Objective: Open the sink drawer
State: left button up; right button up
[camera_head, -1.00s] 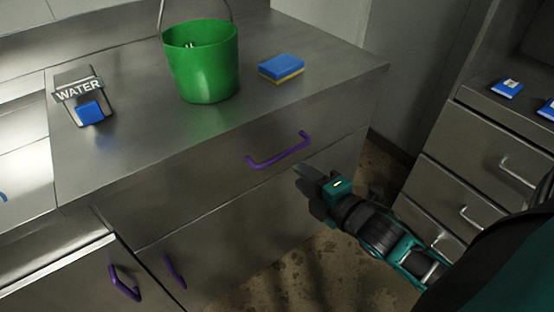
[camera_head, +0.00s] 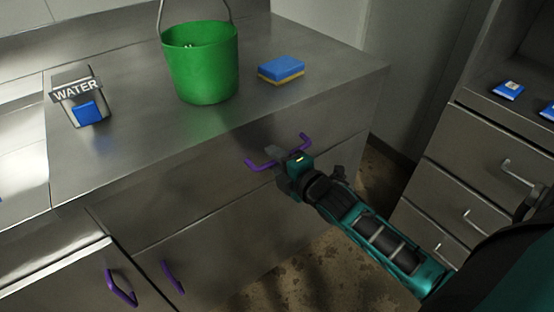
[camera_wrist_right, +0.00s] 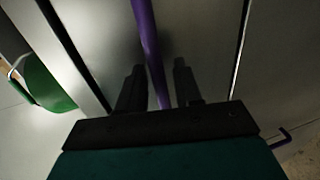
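The sink drawer (camera_head: 205,183) is a shut steel front below the counter's edge. Its purple bar handle (camera_head: 262,165) shows at both ends in the head view, with its middle hidden by my right gripper (camera_head: 277,156). In the right wrist view the purple handle (camera_wrist_right: 148,45) runs between the two dark fingers of my right gripper (camera_wrist_right: 160,84). The fingers stand apart on either side of the bar, with a gap visible on each side. My left gripper is out of view.
On the counter (camera_head: 130,150) stand a green bucket (camera_head: 200,70), a blue and yellow sponge (camera_head: 281,71) and a WATER dispenser (camera_head: 80,98). Cupboard doors with purple handles (camera_head: 172,277) are below. A drawer cabinet (camera_head: 465,170) stands right, across a floor gap.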

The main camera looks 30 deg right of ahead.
jog(key=shift+c, duration=0.4)
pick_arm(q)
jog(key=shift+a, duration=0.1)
pick_arm(e)
grip_shut()
